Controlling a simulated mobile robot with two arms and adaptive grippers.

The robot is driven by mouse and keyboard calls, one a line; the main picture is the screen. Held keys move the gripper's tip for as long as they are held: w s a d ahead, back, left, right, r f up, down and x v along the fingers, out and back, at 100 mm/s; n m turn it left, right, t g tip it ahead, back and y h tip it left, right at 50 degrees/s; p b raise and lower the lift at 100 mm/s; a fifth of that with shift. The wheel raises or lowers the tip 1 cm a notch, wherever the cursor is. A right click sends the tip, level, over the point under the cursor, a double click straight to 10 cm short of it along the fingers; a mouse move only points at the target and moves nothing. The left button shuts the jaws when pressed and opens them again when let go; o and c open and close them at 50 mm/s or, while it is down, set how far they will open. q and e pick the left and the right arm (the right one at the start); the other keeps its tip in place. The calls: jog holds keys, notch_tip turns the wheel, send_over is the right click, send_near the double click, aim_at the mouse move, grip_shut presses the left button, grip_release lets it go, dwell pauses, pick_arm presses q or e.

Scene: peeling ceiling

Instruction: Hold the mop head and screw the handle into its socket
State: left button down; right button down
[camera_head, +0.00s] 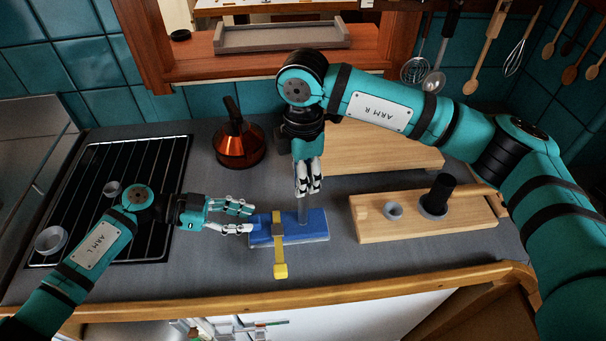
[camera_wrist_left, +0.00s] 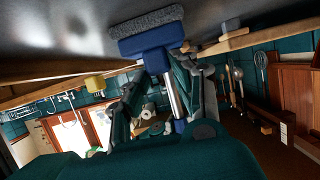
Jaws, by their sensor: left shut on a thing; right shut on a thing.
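The mop head (camera_head: 300,228) is a blue block on the counter with a yellow strap or clamp (camera_head: 280,268) across it; it also shows in the left wrist view (camera_wrist_left: 150,42), with a grey pad. My left gripper (camera_head: 252,220) is shut on its left end. The handle (camera_head: 303,209) is a slim grey rod standing roughly upright over the mop head; a silver rod (camera_wrist_left: 174,98) meets the mop head in the left wrist view. My right gripper (camera_head: 308,190) points down and is shut on the handle from above. I cannot tell how deep the rod sits in the socket.
A wooden block (camera_head: 370,222) at the right holds a black cylinder (camera_head: 438,192) and a small grey ring. A wooden board (camera_head: 375,155) lies behind. A copper kettle (camera_head: 238,148) stands at the back left, beside a black rack (camera_head: 145,230).

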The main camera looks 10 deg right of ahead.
jog(key=shift+m, duration=0.4)
jog(key=m, duration=0.4)
jog(key=shift+f+m, duration=0.1)
jog(key=shift+m, duration=0.3)
jog(key=c, duration=0.9)
grip_release()
jog(key=n, duration=0.3)
jog(key=shift+n, duration=0.3)
jog(key=n, duration=0.3)
